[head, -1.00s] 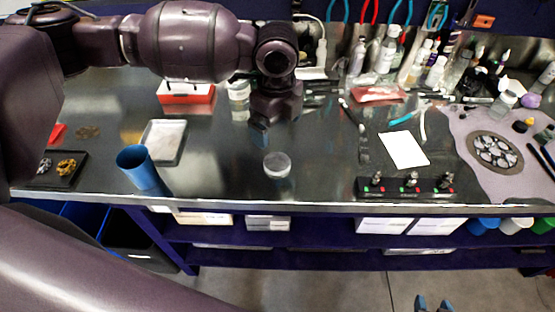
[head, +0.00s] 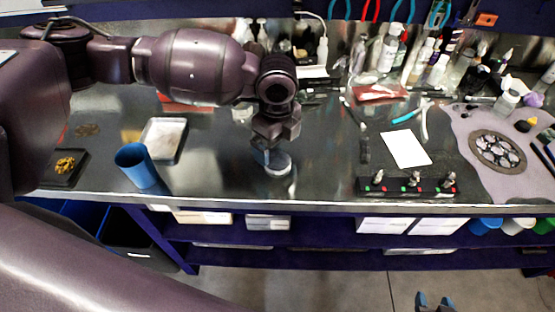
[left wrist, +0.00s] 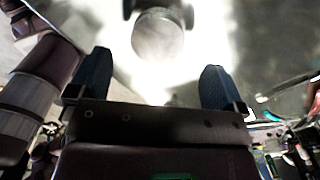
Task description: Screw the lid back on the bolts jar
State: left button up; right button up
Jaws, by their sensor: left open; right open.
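A round, pale, shallow disc that looks like the lid (head: 278,168) lies flat on the bench near its front edge. My left gripper (head: 268,155) is just above and behind it, pointing down, open and empty. In the left wrist view the lid (left wrist: 158,36) shows ahead of my left gripper (left wrist: 153,80), centred between the spread blue fingers and not touched. A clear jar (head: 241,113), possibly the bolts jar, stands farther back, partly hidden by my left arm; its contents cannot be made out. My right gripper (head: 434,301) is open and empty at the bottom edge, below the bench.
A blue cup (head: 137,166) and a grey tray (head: 163,139) stand to the left. A white sheet (head: 405,148) and a black block with several switches (head: 408,187) lie to the right. Bottles and tools line the back. The bench around the lid is clear.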

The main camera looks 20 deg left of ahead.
aim_at(276, 159)
pick_arm(q)
notch_tip(276, 159, down, 5)
jog(key=shift+a+r, duration=0.1)
jog(key=shift+s, duration=0.1)
jog(key=c, duration=1)
